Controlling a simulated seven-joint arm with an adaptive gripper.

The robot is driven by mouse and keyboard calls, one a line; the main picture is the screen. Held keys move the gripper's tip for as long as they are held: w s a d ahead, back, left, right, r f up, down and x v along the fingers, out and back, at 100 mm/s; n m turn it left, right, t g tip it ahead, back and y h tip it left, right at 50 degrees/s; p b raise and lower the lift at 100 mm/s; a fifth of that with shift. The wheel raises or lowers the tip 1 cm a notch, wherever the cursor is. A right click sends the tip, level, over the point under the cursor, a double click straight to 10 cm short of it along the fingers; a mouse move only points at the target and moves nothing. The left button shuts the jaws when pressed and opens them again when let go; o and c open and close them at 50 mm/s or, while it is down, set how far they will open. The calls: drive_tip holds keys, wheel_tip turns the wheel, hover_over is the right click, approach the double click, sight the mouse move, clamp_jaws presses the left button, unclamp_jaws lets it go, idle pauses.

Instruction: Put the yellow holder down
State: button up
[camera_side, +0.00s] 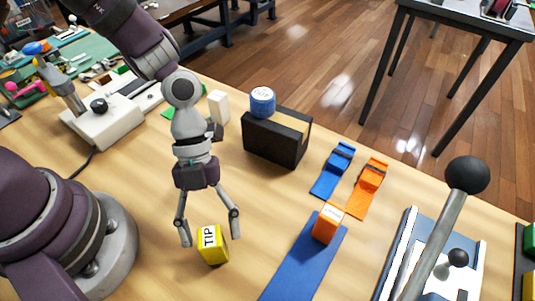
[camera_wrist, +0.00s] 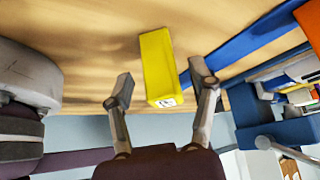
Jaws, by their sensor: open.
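The yellow holder (camera_side: 214,246) is a small block with a white label reading "TIP" and appears to rest on the wooden table. It also shows in the wrist view (camera_wrist: 156,60), its labelled end toward my gripper. My gripper (camera_side: 210,237) is open above and around the holder, pointing down, with one finger on each side. In the wrist view my gripper (camera_wrist: 160,74) shows a gap between each fingertip and the holder.
A blue strip (camera_side: 300,266) with an orange block (camera_side: 328,224) lies to the right. Behind are a black box (camera_side: 276,146) with a blue cylinder (camera_side: 262,101), and blue (camera_side: 332,172) and orange (camera_side: 368,186) straps. A lever (camera_side: 437,230) stands at the right. Bare table lies left of the holder.

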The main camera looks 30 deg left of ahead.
drive_tip(key=w+a+r+n+t+y, duration=0.1)
drive_tip(key=a+r+n+t, duration=0.4)
drive_tip(key=n, duration=0.8)
drive_tip(key=w+a+r+n+t+y, duration=0.2)
drive_tip(key=a+r+n+t, duration=0.3)
drive_tip(key=a+r+n, duration=0.6)
drive_tip(key=r+n+y, duration=0.1)
drive_tip(key=n, duration=0.2)
drive_tip(key=shift+w+r+y, duration=0.2)
drive_tip(key=shift+r+y, duration=0.05)
drive_tip(key=shift+y, duration=0.05)
